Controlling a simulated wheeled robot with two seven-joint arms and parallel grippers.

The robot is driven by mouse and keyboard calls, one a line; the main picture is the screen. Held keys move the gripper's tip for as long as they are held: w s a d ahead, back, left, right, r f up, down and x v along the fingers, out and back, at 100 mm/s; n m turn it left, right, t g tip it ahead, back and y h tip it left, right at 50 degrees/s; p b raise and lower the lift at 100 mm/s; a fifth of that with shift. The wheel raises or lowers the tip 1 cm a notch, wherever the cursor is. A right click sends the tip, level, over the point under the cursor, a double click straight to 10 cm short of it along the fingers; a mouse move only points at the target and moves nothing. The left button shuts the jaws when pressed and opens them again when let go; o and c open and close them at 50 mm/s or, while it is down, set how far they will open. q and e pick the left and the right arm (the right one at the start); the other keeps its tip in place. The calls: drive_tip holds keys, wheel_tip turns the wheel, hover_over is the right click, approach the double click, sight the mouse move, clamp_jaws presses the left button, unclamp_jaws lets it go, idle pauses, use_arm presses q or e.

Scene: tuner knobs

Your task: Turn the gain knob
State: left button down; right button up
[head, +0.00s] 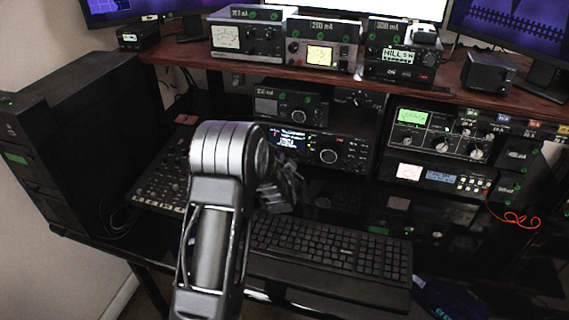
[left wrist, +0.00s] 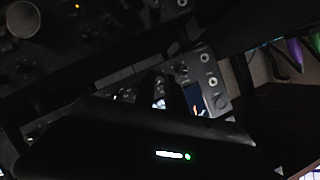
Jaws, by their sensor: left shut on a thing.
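The black radio with a lit blue display and a large round dial (head: 328,156) sits on the shelf under the wooden desk top. My left gripper (head: 284,186) is in front of its lower left part, partly hidden behind my own wrist. In the left wrist view my fingers (left wrist: 170,96) point at a dark panel (left wrist: 214,82) with a small lit screen and several knobs. They are shut on a small knob on that panel. The knob is hidden by the fingers, and its label cannot be read. My right gripper is not in view.
A black keyboard (head: 330,250) lies below and right of my gripper. A mixer board (head: 160,180) lies to the left, beside a dark tower (head: 55,140). More radio units (head: 440,135) stand to the right. The wooden desk top (head: 195,55) overhangs the shelf.

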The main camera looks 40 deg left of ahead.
use_arm(q)
drive_tip(key=c, duration=1.4)
unclamp_jaws()
drive_tip(key=shift+v, duration=3.9)
drive_tip(key=shift+f, duration=0.1)
